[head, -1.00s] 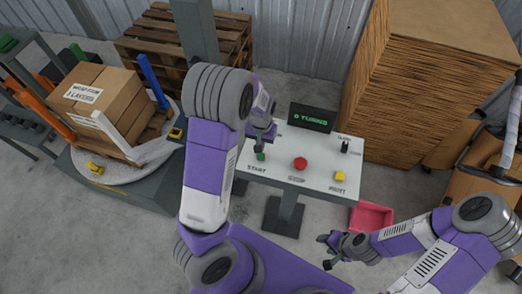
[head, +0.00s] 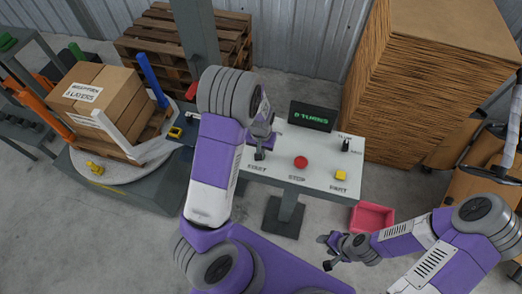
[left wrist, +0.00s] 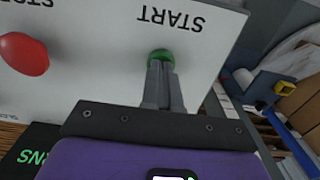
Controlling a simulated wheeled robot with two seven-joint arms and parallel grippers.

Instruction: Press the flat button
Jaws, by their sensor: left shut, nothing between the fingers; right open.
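The panel (head: 320,180) carries a green START button (left wrist: 161,54), a red STOP button (head: 301,162) and a yellow button (head: 341,175). In the left wrist view the red button is a raised dome, and the green one lies under my fingertips. My left gripper (head: 260,154) is shut and empty, its fingers pointing down at the green button. It also shows in the left wrist view (left wrist: 161,69), with the tips at or touching the green button; I cannot tell whether the button is pressed in. My right gripper (head: 327,250) is open and empty, in front of the panel.
A dark display (head: 312,117) with green text about turns stands at the panel's back. A black knob (head: 346,145) is at its back right. A pink bin (head: 372,217) sits below. Boxes (head: 105,95) stand on a turntable at left; a tall brown stack (head: 420,80) stands behind right.

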